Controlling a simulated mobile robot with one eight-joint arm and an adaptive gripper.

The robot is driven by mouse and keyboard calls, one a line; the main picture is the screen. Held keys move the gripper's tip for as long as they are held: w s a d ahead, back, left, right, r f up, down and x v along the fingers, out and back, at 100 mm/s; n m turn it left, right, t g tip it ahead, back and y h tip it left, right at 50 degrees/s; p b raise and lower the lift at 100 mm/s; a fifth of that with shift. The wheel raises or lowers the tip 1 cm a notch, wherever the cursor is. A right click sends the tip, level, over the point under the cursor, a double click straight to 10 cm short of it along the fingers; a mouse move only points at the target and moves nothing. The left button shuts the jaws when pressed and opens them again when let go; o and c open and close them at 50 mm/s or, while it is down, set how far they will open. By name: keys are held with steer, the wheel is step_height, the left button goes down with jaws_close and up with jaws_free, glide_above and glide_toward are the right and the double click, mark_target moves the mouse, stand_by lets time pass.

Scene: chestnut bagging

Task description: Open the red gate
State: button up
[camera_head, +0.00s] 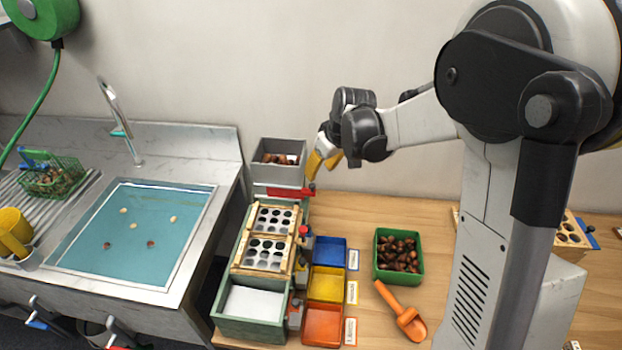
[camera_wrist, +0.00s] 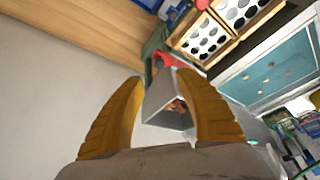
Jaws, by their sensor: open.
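The red gate (camera_head: 291,192) is a flat red piece at the front foot of a grey hopper (camera_head: 279,173), with a red handle end at its right. The hopper holds brown chestnuts. My gripper (camera_head: 318,168) has yellow fingers and hangs just right of the hopper, above the gate's right end. In the wrist view my gripper (camera_wrist: 168,85) is open, its two yellow fingers apart with nothing held between them. The red gate (camera_wrist: 174,62) shows beyond the fingertips, and the hopper (camera_wrist: 165,106) shows between the fingers. I cannot tell whether a finger touches the hopper.
Below the hopper stands a sorter with wooden-framed hole plates (camera_head: 268,251). Blue (camera_head: 331,252), yellow (camera_head: 326,284) and orange (camera_head: 322,325) bins line its right side. A green box of chestnuts (camera_head: 398,272) and an orange scoop (camera_head: 402,313) lie farther right. A water-filled sink (camera_head: 170,205) is left.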

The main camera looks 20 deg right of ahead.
mark_target(312, 185)
steer(key=b+x, duration=0.2)
steer(key=x, duration=0.7)
steer(key=shift+r, duration=0.1)
jaws_close()
